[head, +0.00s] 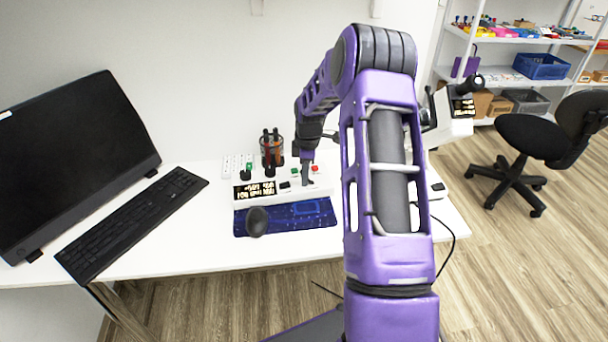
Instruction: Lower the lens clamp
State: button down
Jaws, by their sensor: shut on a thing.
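My gripper (306,178) points down at the right part of a white control panel (268,198) on the desk, between a green and a red button. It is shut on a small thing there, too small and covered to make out. The panel carries a black strip with bright lettering and several black knobs. I cannot tell which part is the lens clamp. A white instrument (447,122) with a black eyepiece stands to the right, partly hidden behind my purple arm.
A blue mat (300,216) with a black mouse (257,221) lies in front of the panel. A holder with dark pens (271,148) stands behind it. A monitor (70,160) and keyboard (130,222) are at the left. A black chair (530,140) and shelves are at the right.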

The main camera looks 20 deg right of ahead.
aim_at(318, 182)
jog(key=shift+s+d+r+y+p, duration=0.1)
jog(key=shift+d+r+y+p, duration=0.15)
jog(key=shift+d+y, duration=0.55)
jog(key=y, duration=0.1)
jog(key=t+y, duration=0.1)
jog(key=y, duration=0.1)
jog(key=shift+d+f+b, duration=0.15)
jog(key=shift+d+b, duration=0.1)
jog(key=shift+b, duration=0.15)
jog(key=y+b, duration=0.1)
jog(key=y, duration=0.1)
jog(key=d+t+y+b, duration=0.1)
jog(key=y+b, duration=0.1)
jog(key=shift+s+d+f+b, duration=0.15)
jog(key=shift+s+d+b, duration=0.05)
jog(key=shift+b, duration=0.1)
jog(key=shift+s+d+t+y+b, duration=0.15)
jog(key=shift+d+t+y+b, duration=0.15)
jog(key=shift+y+b, duration=0.75)
jog(key=c, duration=0.8)
grip_release()
